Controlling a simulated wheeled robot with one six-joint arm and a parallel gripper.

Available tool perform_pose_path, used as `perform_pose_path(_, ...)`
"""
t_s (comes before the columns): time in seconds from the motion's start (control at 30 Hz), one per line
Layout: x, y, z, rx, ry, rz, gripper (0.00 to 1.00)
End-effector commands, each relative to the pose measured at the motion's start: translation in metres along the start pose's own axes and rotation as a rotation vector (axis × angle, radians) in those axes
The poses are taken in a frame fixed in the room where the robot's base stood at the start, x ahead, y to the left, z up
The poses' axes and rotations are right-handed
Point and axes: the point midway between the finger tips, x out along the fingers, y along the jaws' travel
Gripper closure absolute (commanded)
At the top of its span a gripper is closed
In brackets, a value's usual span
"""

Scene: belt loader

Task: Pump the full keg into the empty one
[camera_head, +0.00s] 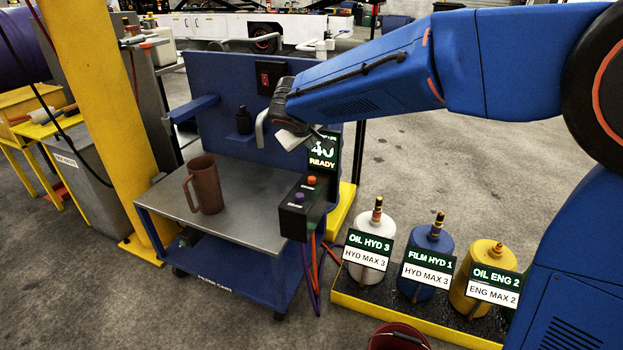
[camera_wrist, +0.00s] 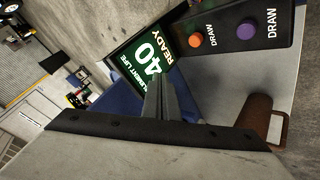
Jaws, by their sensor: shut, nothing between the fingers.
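Three kegs stand in a row at the lower right in the head view: a white keg (camera_head: 371,240) labelled OIL HYD 3, a blue keg (camera_head: 430,246) labelled FILM HYD 1 and a yellow keg (camera_head: 485,270) labelled OIL ENG 2. The blue filter cart (camera_head: 215,285) carries a black control box (camera_head: 303,210) with an orange button (camera_head: 311,180) and a purple one (camera_head: 299,197). Its screen (camera_head: 322,150) reads 40 and READY. My gripper (camera_head: 292,140) is shut and empty above the box. In the wrist view the fingers (camera_wrist: 163,100) overlap the screen, with both buttons marked DRAW beyond.
A brown mug (camera_head: 207,186) stands on the cart's grey top. A red switch (camera_head: 268,77) is on the blue back panel. A yellow post (camera_head: 95,110) rises at left. A red bucket (camera_head: 398,336) is at the bottom edge. Hoses hang below the box.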

Motion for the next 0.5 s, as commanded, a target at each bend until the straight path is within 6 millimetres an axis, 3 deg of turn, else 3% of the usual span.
perform_pose_path(0.5, 0.041, -0.030, 0.031, -0.003, -0.003, 0.000, 1.00)
